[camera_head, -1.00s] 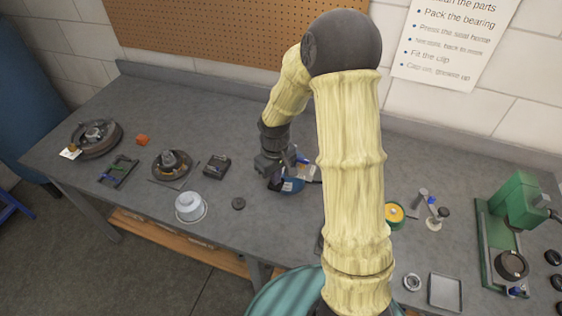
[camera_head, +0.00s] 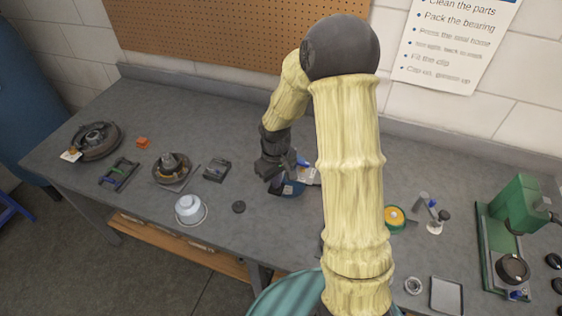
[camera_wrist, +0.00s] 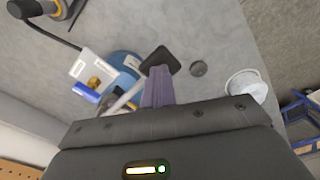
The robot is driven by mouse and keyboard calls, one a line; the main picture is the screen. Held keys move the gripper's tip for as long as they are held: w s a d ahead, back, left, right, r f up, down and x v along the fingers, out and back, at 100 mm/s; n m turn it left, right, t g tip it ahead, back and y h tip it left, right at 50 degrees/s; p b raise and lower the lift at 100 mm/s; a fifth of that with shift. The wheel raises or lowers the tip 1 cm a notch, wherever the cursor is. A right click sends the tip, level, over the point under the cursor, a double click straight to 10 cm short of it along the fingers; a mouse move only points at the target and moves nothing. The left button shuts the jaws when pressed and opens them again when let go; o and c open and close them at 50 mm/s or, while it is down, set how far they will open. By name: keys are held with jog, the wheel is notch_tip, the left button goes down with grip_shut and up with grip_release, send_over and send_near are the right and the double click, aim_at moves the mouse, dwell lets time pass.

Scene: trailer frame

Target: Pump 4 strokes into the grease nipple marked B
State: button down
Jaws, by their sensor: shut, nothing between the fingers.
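My gripper (camera_head: 274,172) is shut and empty, low over the bench; in the wrist view its dark fingertips (camera_wrist: 160,61) overlap the edge of a round blue thing (camera_wrist: 122,62). Whether they touch it cannot be told. This blue thing also shows in the head view (camera_head: 292,189), partly hidden by my gripper. Beside it in the wrist view are a white labelled card (camera_wrist: 92,68), a brass fitting (camera_wrist: 94,82), a blue cylinder (camera_wrist: 85,93) and a pale rod. A grey and yellow tool with a black hose (camera_wrist: 30,8) is at the upper left. No letter B is readable.
On the bench (camera_head: 250,228) are a white bowl-like part (camera_head: 189,208) and a dark disc (camera_head: 238,207). Hub-like parts (camera_head: 172,167) lie to the left. A yellow-topped tin (camera_head: 394,217) and a green press (camera_head: 520,205) stand right. My arm hides the middle.

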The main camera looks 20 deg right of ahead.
jog(key=shift+w+d+r+p, duration=0.1)
jog(key=shift+w+r+p, duration=0.05)
jog(key=shift+r+p, duration=0.8)
jog(key=shift+w+d+r+p, duration=0.2)
jog(key=shift+r+p, duration=0.5)
jog(key=shift+r, duration=0.35)
jog(key=shift+w+d+r+p, duration=0.1)
jog(key=shift+w+r+p, duration=0.05)
jog(key=shift+r+p, duration=0.8)
jog(key=shift+s+a+f+b, duration=0.1)
jog(key=shift+a+f+b, duration=0.05)
jog(key=shift+f+b, duration=0.5)
jog(key=shift+s+a+f+b, duration=0.1)
jog(key=shift+s+f+b, duration=0.15)
jog(key=shift+f+b, duration=0.2)
jog(key=shift+f, duration=0.1)
jog(key=shift+a+f+b, duration=0.1)
jog(key=shift+f+b, duration=0.75)
jog(key=shift+f, duration=0.4)
